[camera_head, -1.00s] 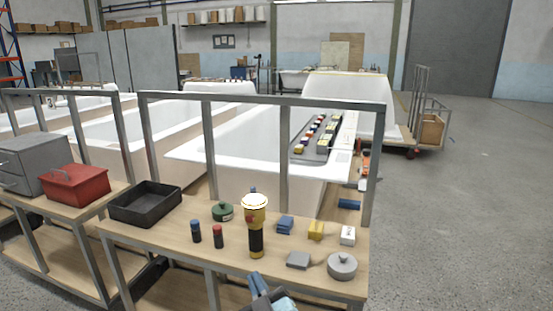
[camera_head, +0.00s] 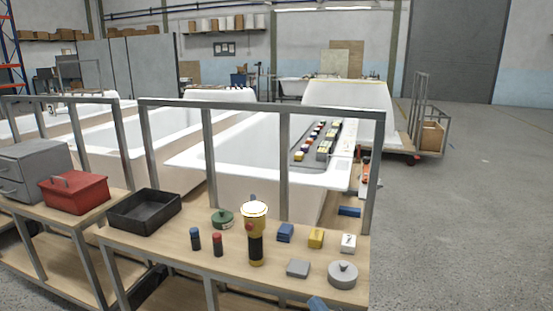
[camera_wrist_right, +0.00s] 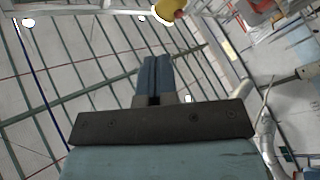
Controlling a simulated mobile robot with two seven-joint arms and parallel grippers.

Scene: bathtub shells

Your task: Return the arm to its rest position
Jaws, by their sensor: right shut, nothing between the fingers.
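Only a small blue-grey piece of my right gripper (camera_head: 317,303) shows in the head view, at the bottom edge in front of the bench. In the right wrist view the two blue fingers of my right gripper (camera_wrist_right: 155,72) are pressed together with nothing between them. The rest of the right arm is out of the head view. My left gripper is in neither view.
The wooden bench (camera_head: 150,243) has a metal frame. It holds a black tray (camera_head: 145,208), a green round tin (camera_head: 222,218), two small cylinders, sponge-like blocks, a grey block (camera_head: 298,268) and a grey lidded pot (camera_head: 342,274). White bathtubs (camera_head: 225,155) stand behind. Open floor lies right.

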